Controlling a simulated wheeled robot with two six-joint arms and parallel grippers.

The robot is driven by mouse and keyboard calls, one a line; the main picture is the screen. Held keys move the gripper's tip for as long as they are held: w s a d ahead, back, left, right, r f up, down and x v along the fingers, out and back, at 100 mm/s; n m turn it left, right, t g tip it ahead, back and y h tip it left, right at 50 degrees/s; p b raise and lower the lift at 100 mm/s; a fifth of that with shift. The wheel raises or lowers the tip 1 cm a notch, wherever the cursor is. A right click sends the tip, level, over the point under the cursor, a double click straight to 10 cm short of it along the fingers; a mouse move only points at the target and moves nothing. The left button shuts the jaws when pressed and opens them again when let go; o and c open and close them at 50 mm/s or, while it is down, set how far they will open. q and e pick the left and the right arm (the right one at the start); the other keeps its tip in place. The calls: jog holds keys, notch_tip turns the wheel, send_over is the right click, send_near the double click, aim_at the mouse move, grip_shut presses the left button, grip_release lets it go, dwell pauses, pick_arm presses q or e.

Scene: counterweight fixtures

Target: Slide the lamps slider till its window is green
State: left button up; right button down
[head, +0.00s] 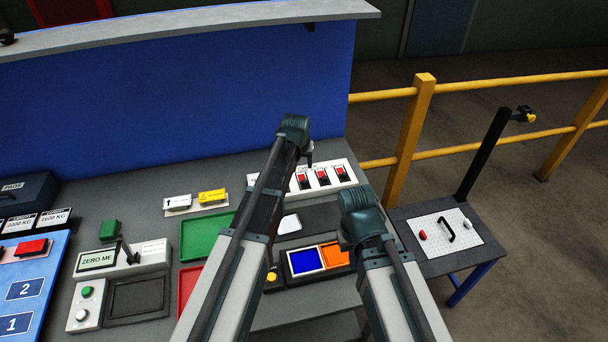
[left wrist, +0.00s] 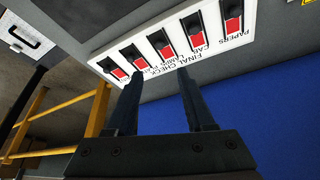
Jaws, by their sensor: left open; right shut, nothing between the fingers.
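The white slider panel (head: 325,177) stands at the back of the bench, partly hidden by my left arm. In the left wrist view it appears upside down, with several sliders that have black slots and red windows. The LAMPS label seems to belong to the middle slider (left wrist: 162,45), whose window is red; the small lettering is hard to read. My left gripper (left wrist: 160,88) is open and empty, its fingers apart just in front of the panel's label edge, with no visible grip on a slider. My right arm reaches over the bench front; its gripper fingers are hidden.
A blue wall (head: 190,110) rises behind. A side table (head: 450,270) and yellow railing (head: 405,140) stand right.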

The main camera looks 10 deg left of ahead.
aim_at(304, 181)
pick_arm(q)
jog(key=b+x, duration=1.3)
jog(key=x, duration=0.1)
jog(key=shift+s, duration=0.2)
pick_arm(e)
notch_tip(304, 181, down, 13)
jog(key=shift+r, duration=0.1)
pick_arm(q)
grip_shut()
dwell(0.6)
